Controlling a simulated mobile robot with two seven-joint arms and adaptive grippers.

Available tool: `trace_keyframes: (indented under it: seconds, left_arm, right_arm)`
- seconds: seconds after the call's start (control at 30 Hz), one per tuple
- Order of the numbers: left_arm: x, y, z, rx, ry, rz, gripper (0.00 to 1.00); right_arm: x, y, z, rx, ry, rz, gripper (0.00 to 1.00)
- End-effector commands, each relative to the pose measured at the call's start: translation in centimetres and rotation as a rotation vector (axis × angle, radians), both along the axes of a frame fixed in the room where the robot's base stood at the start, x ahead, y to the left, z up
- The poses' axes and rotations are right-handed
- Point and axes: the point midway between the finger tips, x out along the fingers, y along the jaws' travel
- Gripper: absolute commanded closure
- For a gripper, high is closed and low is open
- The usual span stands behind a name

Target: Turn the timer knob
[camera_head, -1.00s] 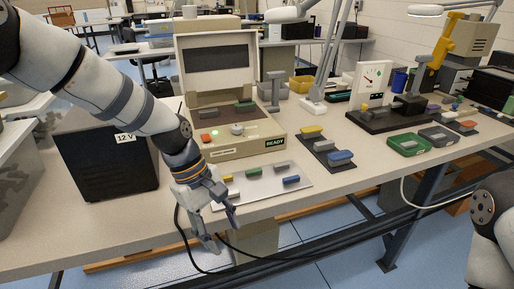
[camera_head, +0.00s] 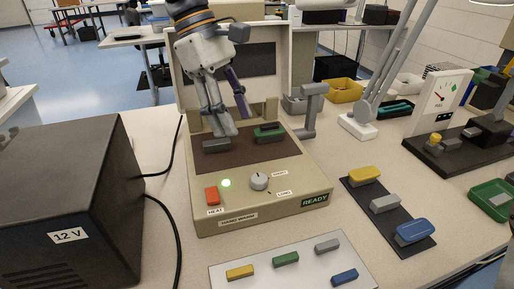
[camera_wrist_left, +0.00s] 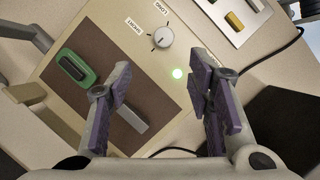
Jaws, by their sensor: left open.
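The timer knob (camera_head: 259,181) is a round grey dial on the sloped front of the beige press, between the green light and the SHORT and LONG labels. It also shows in the left wrist view (camera_wrist_left: 162,38), ahead of the fingers. My left gripper (camera_head: 234,127) is over the brown bed of the press, behind the knob and apart from it. Its purple-padded fingers (camera_wrist_left: 166,100) are spread with nothing between them. A grey block (camera_head: 216,146) lies on the bed by one finger; I cannot tell if they touch. My right gripper is in none of the views.
A green piece with a dark top (camera_head: 268,133) lies on the bed. The red HEAT switch (camera_head: 212,194) and lit green light (camera_head: 226,183) are left of the knob. A black 12 V box (camera_head: 70,200) stands left. A white plate (camera_head: 306,264) with small blocks lies in front.

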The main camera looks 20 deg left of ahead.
Motion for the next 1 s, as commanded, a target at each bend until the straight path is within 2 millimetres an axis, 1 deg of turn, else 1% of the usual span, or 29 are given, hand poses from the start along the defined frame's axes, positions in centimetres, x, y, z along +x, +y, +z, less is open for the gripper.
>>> trace_keyframes:
  seconds: [0.07, 0.13, 0.3, 0.4, 0.5, 0.63, 0.87, 0.9, 0.97, 1.0]
  left_arm:
    - [-0.1, -0.3, -0.9, 0.001, 0.004, -0.002, 0.53]
    - [-0.3, -0.9, -2.3, -0.001, 0.005, -0.003, 0.53]
    - [-0.6, -2.6, -6.5, -0.001, 0.007, -0.003, 0.53]
    - [-0.8, -3.4, -8.6, 0.0, 0.004, -0.003, 0.53]
    - [-0.9, -4.1, -10.1, 0.0, 0.002, -0.002, 0.53]
    - [-0.9, -4.4, -10.9, 0.0, -0.001, -0.002, 0.53]
    - [-0.9, -4.5, -11.0, 0.0, -0.003, -0.001, 0.53]
    - [-0.9, -4.5, -11.0, 0.0, -0.003, -0.001, 0.58]
    - [-0.9, -4.5, -11.0, 0.0, -0.003, -0.001, 0.71]
    - [-0.9, -4.5, -11.0, 0.0, -0.003, -0.001, 0.8]
  right_arm:
    - [-0.1, 0.0, 0.0, -0.001, 0.001, -0.001, 0.6]
    - [0.0, 0.0, 0.1, -0.001, 0.0, -0.001, 0.6]
    - [-0.1, 0.0, 0.0, -0.001, 0.003, -0.001, 0.6]
    - [-0.2, 0.0, -0.1, -0.001, 0.006, -0.001, 0.6]
    - [-0.3, 0.0, -0.2, -0.001, 0.009, -0.001, 0.6]
    - [-0.3, 0.0, -0.2, -0.001, 0.009, -0.001, 0.6]
    - [-0.2, 0.0, -0.2, -0.001, 0.009, -0.001, 0.6]
    - [-0.2, 0.0, -0.2, -0.001, 0.009, -0.001, 0.6]
    - [-0.2, 0.0, -0.2, -0.001, 0.009, -0.001, 0.6]
    - [-0.2, 0.0, -0.2, -0.001, 0.009, -0.001, 0.6]
